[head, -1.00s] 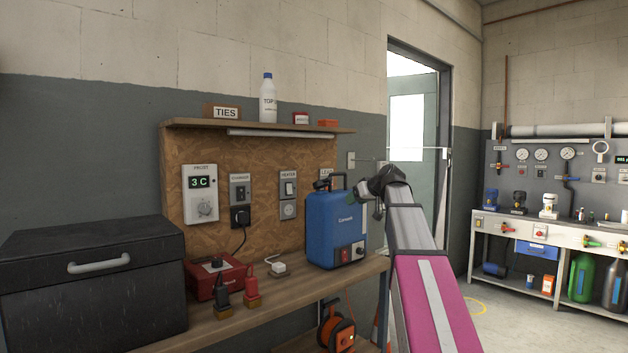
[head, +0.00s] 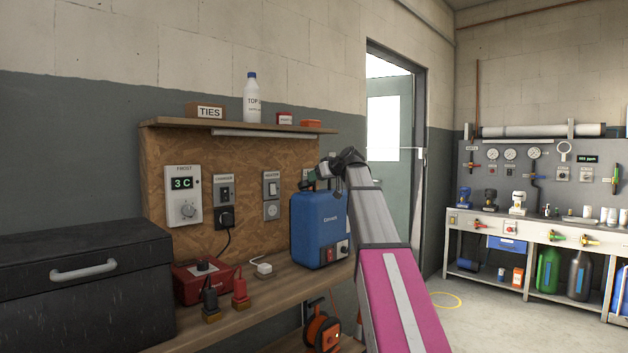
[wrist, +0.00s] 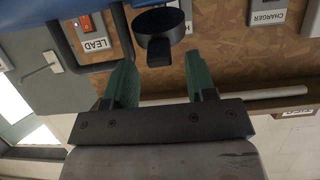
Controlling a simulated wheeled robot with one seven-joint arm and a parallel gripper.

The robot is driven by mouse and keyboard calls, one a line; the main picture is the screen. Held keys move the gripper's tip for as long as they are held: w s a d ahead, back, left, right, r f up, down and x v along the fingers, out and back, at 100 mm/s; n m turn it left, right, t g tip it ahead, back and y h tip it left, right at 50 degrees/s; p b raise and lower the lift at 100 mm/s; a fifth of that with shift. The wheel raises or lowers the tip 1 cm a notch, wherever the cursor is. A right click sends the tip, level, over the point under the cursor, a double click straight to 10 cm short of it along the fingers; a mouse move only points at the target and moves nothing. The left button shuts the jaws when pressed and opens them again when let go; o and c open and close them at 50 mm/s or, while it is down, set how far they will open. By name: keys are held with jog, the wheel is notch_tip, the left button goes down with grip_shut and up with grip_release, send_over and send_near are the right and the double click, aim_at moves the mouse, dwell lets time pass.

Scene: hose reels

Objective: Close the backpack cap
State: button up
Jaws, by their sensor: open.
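The backpack (head: 318,232) is a blue tank standing upright on the wooden bench, with a switch panel low on its front. My gripper (head: 318,178) is at its top, with the arm link crossing its right side. In the wrist view a round black cap with a tab (wrist: 160,28) is just beyond my gripper (wrist: 162,82), roughly between the line of its two green fingers. The fingers are apart with nothing between them. A blue edge of the backpack shows at the upper left. In the head view the cap is hidden by my gripper; whether it is seated cannot be told.
Behind is a chipboard panel (head: 235,150) with a shelf (head: 225,122) above, holding a bottle (head: 252,98) and small boxes. A red charger (head: 200,285) with plugs and a black case (head: 80,275) stand left. Open floor lies to the right.

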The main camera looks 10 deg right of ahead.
aim_at(317, 195)
jog(key=shift+x, duration=1.15)
grip_shut()
jog(key=shift+s+d+f+t+y, duration=0.15)
jog(key=shift+s+f+t+y, duration=0.25)
jog(key=shift+f+t, duration=0.25)
jog(key=shift+s+d+f+t+y, duration=0.15)
jog(key=shift+f+t+y, duration=0.45)
jog(key=shift+f+t, duration=0.15)
jog(key=shift+s+d+f, duration=0.1)
jog(key=shift+f, duration=0.4)
grip_release()
